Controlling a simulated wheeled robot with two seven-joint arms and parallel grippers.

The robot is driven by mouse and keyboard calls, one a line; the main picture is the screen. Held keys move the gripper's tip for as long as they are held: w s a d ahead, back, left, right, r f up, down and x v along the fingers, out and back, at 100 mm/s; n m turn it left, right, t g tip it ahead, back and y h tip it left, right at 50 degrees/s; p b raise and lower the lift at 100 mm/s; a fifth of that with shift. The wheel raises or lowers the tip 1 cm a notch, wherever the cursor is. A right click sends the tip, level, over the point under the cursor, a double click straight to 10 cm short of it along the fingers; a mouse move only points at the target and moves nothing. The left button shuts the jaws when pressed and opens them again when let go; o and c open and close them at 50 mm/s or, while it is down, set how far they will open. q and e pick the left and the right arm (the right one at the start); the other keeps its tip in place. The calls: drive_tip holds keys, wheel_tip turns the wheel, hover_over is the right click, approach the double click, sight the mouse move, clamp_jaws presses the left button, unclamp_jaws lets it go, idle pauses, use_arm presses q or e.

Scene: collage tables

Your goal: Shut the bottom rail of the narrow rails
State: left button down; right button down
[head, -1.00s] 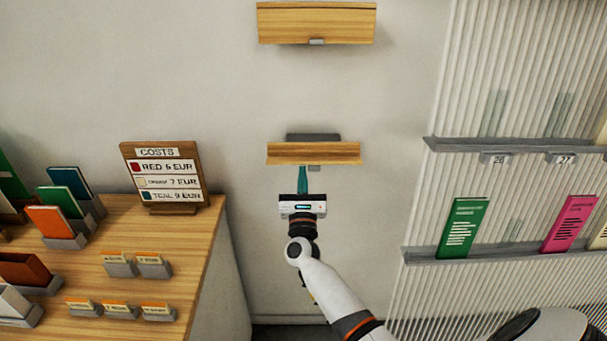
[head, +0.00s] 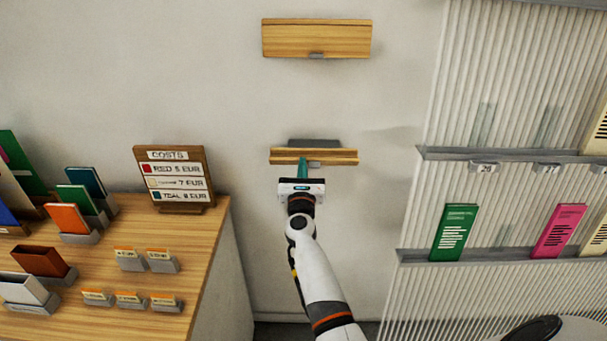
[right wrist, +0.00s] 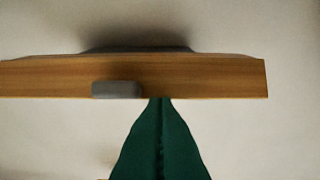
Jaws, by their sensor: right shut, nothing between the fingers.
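Two narrow wooden rails are on the pale wall in the head view, one above the other. The bottom rail (head: 335,156) has a wooden front, a small grey tab (head: 314,164) and a grey piece (head: 314,143) behind it. The top rail (head: 316,38) has a taller wooden front. My right gripper (head: 303,161) is shut and empty, its green fingers pointing up at the bottom rail's lower edge. In the right wrist view the fingertips meet that rail's wooden front (right wrist: 215,77) just right of its tab (right wrist: 117,90); contact is unclear. My left gripper is out of view.
A wooden counter (head: 205,255) with card holders and a costs sign (head: 175,178) stands at left. A ribbed panel with grey ledges (head: 480,258) and booklets is at right. The wall around the bottom rail is bare.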

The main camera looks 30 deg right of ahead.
drive_tip(key=shift+w+d+r, duration=0.2)
drive_tip(key=shift+w+r, duration=0.15)
drive_tip(key=shift+r, duration=0.1)
drive_tip(key=shift+w+d+r, duration=0.15)
drive_tip(key=shift+w+r, duration=0.15)
drive_tip(key=shift+r, duration=0.15)
drive_tip(key=shift+b, duration=0.3)
idle(0.7)
